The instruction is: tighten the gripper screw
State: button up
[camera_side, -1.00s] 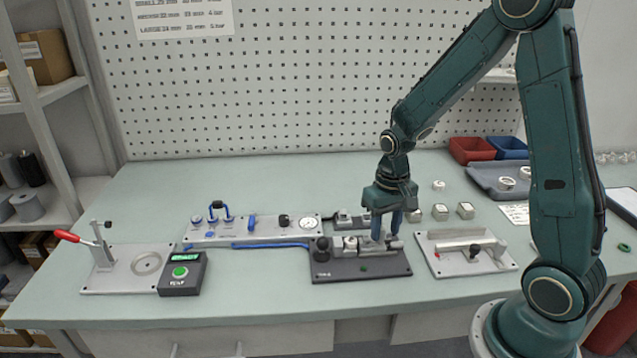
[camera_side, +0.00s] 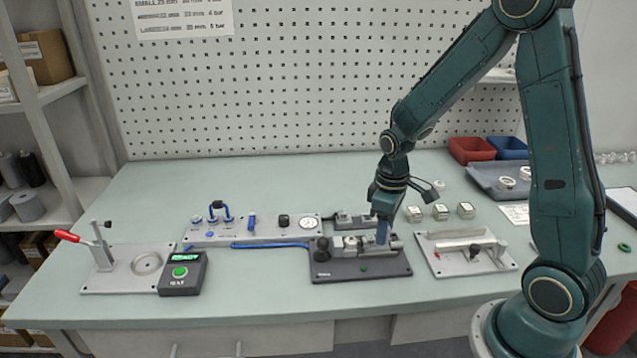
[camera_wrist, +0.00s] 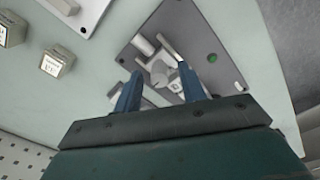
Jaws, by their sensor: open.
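My gripper (camera_side: 382,240) points down over the dark grey fixture plate (camera_side: 340,276), with its blue fingers low among the metal parts at the plate's right half. In the wrist view my gripper (camera_wrist: 161,72) is open, one finger on each side of a small light-grey round part (camera_wrist: 159,80), which may be the screw. I see a gap between the fingers and cannot tell whether either one touches it. Light metal blocks (camera_side: 350,243) stand on the plate beside the fingers. In the side view the fingers hide part of the mechanism.
A control box with a green button (camera_side: 180,272) and a red-handled clamp station (camera_side: 110,285) stand left. A panel with a gauge (camera_side: 270,236) lies behind the plate. Another fixture (camera_side: 437,262) sits close on the right. Several small labelled blocks (camera_side: 440,212) stand behind it.

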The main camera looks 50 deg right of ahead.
jog(key=n, duration=1)
jog(key=shift+r+n, duration=0.2)
jog(key=shift+n, duration=0.1)
notch_tip(320, 180, up, 13)
jog(key=s+a+r+m+t, duration=0.2)
jog(key=s+a+r+m, duration=0.1)
jog(key=s+m, duration=0.3)
jog(key=s+a+r+m+t, duration=0.3)
jog(key=s+a+r+m, duration=0.1)
jog(key=s+a+m, duration=0.2)
jog(key=shift+s+m+t, duration=0.3)
jog(key=shift+s+m, duration=0.3)
jog(key=shift+s, duration=0.5)
dwell(0.7)
jog(key=shift+c, duration=0.4)
dwell(0.6)
